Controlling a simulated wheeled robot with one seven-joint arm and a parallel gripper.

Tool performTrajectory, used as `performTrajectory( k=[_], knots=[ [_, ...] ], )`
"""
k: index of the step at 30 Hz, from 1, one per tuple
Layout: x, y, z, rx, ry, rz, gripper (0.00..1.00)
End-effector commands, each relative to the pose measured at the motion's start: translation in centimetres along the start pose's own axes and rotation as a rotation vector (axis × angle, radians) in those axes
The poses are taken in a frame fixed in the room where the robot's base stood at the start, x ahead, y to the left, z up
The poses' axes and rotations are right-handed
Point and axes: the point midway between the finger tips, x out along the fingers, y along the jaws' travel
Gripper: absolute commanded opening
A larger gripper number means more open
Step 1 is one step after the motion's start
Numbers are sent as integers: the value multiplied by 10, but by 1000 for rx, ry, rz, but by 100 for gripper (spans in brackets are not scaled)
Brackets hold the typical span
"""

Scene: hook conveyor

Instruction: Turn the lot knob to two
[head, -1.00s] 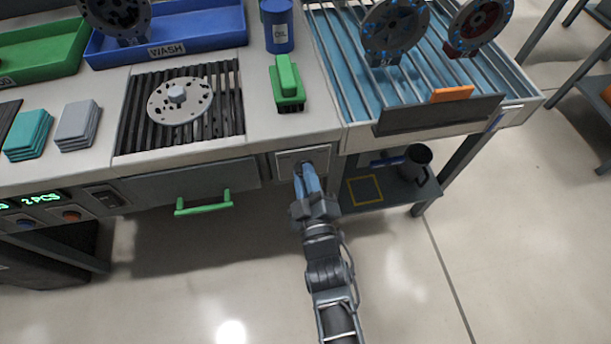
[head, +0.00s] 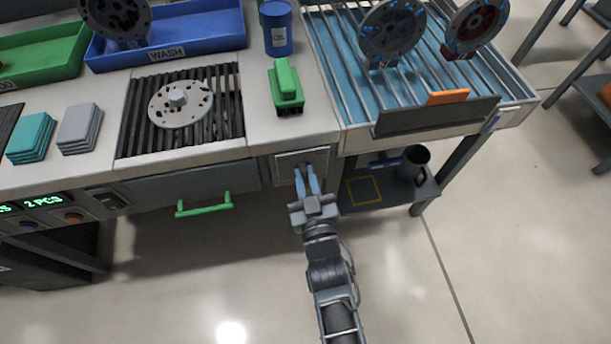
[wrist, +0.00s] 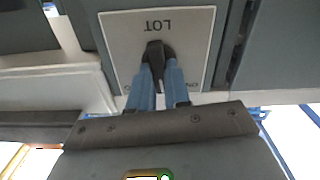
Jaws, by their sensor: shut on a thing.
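The lot knob (wrist: 154,50) is a small black knob on a pale plate (wrist: 200,30) marked LOT, which appears upside down in the wrist view. My gripper (wrist: 160,75) has its two blue fingers closed on the knob, one on each side. The small markings by the plate's edge are partly hidden and too small to read surely. In the head view the plate (head: 319,158) is on the bench front, and my gripper (head: 307,176) reaches it from below, its fingers mostly covering the knob.
A drawer with a green handle (head: 205,204) is left of the plate. A green brush (head: 287,86) and blue oil can (head: 276,28) stand above on the bench. A rail rack (head: 350,70) and a lower shelf (head: 395,195) are to the right.

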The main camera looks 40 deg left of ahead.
Motion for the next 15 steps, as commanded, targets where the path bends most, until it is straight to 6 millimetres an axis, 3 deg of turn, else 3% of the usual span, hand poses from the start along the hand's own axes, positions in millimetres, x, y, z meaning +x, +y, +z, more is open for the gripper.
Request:
performTrajectory(
  k=[15],
  knots=[
    [0,3,1,489,-2,1,0]
  ],
)
